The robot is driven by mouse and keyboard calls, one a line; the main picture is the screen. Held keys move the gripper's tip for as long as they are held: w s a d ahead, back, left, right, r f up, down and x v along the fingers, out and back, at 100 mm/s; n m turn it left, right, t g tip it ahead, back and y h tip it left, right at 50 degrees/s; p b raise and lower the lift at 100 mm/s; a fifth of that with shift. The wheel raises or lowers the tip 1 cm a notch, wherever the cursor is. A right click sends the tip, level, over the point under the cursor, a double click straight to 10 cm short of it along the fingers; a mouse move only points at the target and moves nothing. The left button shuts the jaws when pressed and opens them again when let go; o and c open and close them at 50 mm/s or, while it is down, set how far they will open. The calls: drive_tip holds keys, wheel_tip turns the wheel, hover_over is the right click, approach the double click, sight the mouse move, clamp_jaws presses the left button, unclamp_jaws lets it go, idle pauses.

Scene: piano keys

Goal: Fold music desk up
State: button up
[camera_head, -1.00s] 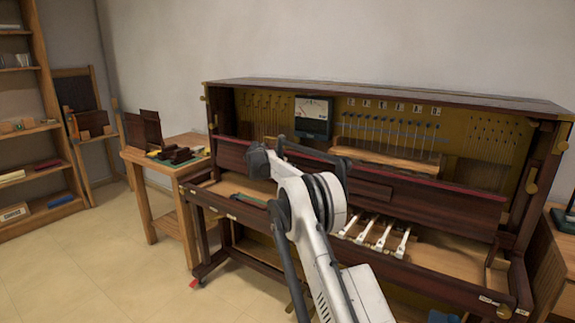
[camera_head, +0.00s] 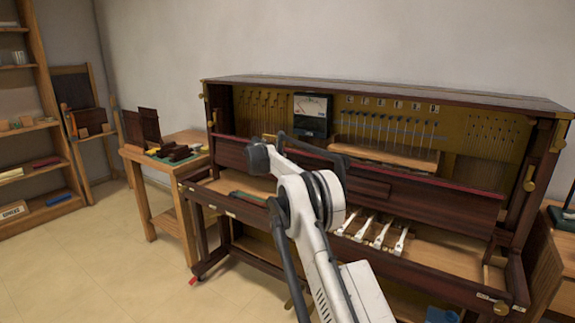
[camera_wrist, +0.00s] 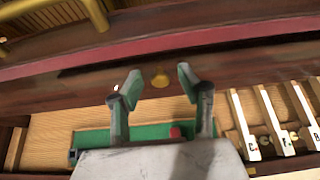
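A long dark wooden panel with a red strip along its top (camera_head: 440,205) spans the front of the open piano; I take it to carry the music desk. A narrow dark ledge (camera_head: 370,188) sits on its middle. In the wrist view the dark panel (camera_wrist: 60,84) crosses the picture, with a small brass knob (camera_wrist: 160,78) on it. My gripper (camera_wrist: 160,82) is open, its two fingers on either side of the knob, with gaps between them and it. In the head view my arm hides the gripper and the knob.
White keys (camera_head: 380,233) lie right of my gripper in the wooden key bed. A green strip (camera_wrist: 95,140) lies below my fingers. A meter (camera_head: 311,114) stands in the piano. A side table with dark blocks (camera_head: 172,153) stands left. The floor at front left is clear.

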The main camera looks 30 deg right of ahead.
drive_tip(key=v, duration=1.2)
drive_tip(key=shift+s, duration=0.1)
drive_tip(key=s+a+r+m+y+p, duration=0.15)
drive_tip(key=s+a+r+m, duration=0.25)
drive_tip(key=s, duration=0.5)
drive_tip(key=s+a+r+m+y, duration=0.25)
drive_tip(key=s+r+m, duration=0.2)
drive_tip(key=s, duration=0.55)
drive_tip(key=s+a+r+m+y+p, duration=0.1)
drive_tip(key=s+a+r+m, duration=0.3)
drive_tip(key=s, duration=0.5)
drive_tip(key=s+a+f+m+y+p, duration=0.1)
drive_tip(key=s+a+f+m, duration=0.2)
drive_tip(key=s, duration=0.8)
drive_tip(key=s+a+f+m+y, duration=0.2)
drive_tip(key=s+a+f+m, duration=0.1)
drive_tip(key=s, duration=0.8)
drive_tip(key=s+a+f+m+t+y+p, duration=0.1)
drive_tip(key=s+a+m, duration=0.4)
drive_tip(key=s, duration=0.6)
wheel_tip(320, 180, down, 3)
drive_tip(key=shift+s+a+r+m+y+p, duration=0.15)
drive_tip(key=shift+s+a+m+y+p, duration=0.2)
drive_tip(key=shift+a+y, duration=0.2)
drive_tip(key=shift+c, duration=0.4)
